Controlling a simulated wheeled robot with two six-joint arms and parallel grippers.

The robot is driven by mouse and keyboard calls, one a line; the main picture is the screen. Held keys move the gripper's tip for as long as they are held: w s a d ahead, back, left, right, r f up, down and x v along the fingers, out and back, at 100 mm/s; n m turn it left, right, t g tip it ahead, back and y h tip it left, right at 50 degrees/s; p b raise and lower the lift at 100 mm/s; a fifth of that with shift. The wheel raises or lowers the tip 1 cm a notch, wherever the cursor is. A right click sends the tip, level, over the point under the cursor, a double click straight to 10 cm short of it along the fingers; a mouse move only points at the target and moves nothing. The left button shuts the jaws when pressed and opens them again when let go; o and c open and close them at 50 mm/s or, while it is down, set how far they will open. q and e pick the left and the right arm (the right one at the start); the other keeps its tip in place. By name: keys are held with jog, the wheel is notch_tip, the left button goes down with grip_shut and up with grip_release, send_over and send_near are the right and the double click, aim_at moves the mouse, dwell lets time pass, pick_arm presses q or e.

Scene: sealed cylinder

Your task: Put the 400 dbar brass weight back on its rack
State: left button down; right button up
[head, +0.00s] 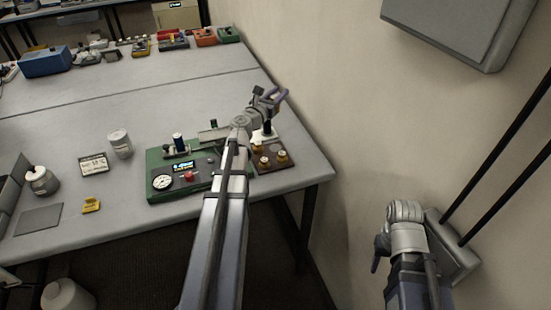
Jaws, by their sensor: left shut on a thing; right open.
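The weight rack is a dark brown board (274,167) at the right end of the table. Small brass weights (281,156) stand on it, and a white post with a dark top (267,131) rises at its back. I cannot read any markings, so I cannot tell which weight is the 400 dbar one. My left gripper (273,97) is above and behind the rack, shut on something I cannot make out. My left arm crosses in front of the green instrument. My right gripper (379,254) is open, off the table at the right, by the wall.
The green instrument (158,195), with a dial, display and red knob, stands left of the rack. A white jar (120,144), a small sign (94,163) and a yellow item (91,205) are further left. A wall is close on the right. The table's middle is clear.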

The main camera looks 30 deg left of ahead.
pick_arm(q)
jog(key=f, duration=0.1)
jog(key=f+b, duration=0.1)
jog(key=s+f+y, duration=0.1)
jog(key=shift+d+n+b, duration=0.35)
jog(key=shift+d+n, duration=0.05)
pick_arm(e)
notch_tip(320, 180, down, 3)
jog(key=shift+r, duration=0.1)
pick_arm(q)
notch_tip(320, 180, down, 10)
jog(key=b, duration=1)
pick_arm(e)
notch_tip(320, 180, down, 10)
pick_arm(q)
jog(key=shift+f+b, duration=0.5)
pick_arm(e)
jog(key=shift+f, duration=0.55)
pick_arm(q)
jog(key=shift+f, duration=0.1)
pick_arm(e)
jog(key=shift+f, duration=0.1)
